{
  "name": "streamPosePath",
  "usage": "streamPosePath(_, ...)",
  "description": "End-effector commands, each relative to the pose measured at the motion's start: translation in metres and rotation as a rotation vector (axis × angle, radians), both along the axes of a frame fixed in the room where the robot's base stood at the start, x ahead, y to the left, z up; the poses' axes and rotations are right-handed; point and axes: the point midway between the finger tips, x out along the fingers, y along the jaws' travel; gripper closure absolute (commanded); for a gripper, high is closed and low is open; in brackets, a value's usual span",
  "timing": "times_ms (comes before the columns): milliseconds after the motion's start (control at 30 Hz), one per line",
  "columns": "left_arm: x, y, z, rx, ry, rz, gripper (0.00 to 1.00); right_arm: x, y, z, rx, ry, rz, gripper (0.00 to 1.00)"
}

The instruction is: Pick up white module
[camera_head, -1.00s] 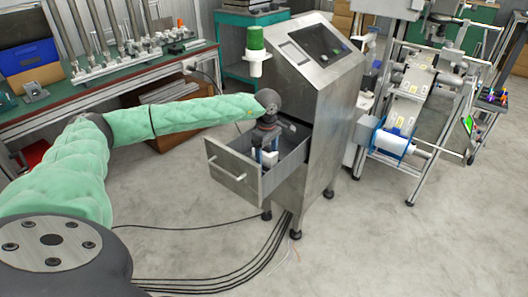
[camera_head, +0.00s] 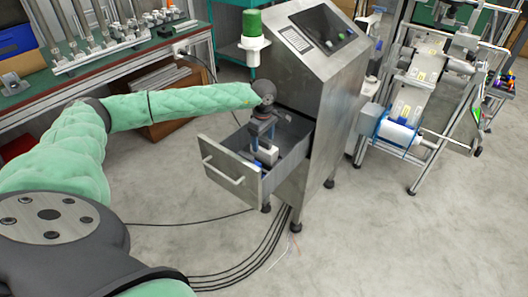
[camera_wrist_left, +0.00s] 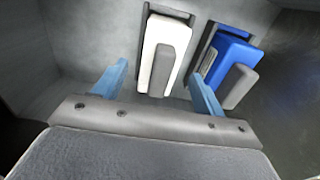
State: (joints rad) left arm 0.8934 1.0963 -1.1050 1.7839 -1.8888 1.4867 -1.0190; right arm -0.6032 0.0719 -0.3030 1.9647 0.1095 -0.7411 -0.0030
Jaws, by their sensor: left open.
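The white module (camera_wrist_left: 165,55) stands in a slot on the floor of the open metal drawer (camera_head: 225,160); in the head view the white module (camera_head: 268,155) shows small below my gripper. A blue module (camera_wrist_left: 228,58) with a grey front part sits in the slot to its right. My left gripper (camera_wrist_left: 158,76) is open and empty, pointing down into the drawer. In the wrist view the white module shows between its two blue fingers, with a gap on each side; contact is not visible. In the head view the left gripper (camera_head: 263,140) hangs inside the drawer. My right gripper is out of view.
The drawer belongs to a steel cabinet (camera_head: 310,100) with a sloped screen and a green signal lamp (camera_head: 252,25). Drawer walls surround the gripper closely. A green workbench (camera_head: 120,70) stands behind my arm. A reel machine (camera_head: 410,110) stands at right. Cables lie on open floor.

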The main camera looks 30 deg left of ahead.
Motion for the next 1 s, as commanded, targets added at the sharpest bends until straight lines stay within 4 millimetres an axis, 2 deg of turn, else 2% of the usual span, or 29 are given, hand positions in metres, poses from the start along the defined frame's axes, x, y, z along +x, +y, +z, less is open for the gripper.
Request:
streamPosePath(100,0.001,-0.004,-0.016,-0.001,0.002,0.0,0.29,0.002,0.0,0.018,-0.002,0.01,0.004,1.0)
streamPosePath(233,0.001,-0.003,-0.032,0.0,0.001,0.0,0.29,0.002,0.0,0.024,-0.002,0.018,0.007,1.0)
streamPosePath(500,0.001,-0.003,-0.036,0.0,0.0,0.0,0.29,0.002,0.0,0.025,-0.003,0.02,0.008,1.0)
streamPosePath(767,0.001,-0.003,-0.036,0.0,0.0,0.0,0.8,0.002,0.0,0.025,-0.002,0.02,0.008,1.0)
streamPosePath(1000,0.002,-0.003,-0.035,0.0,-0.001,0.0,0.82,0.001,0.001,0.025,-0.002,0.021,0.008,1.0)
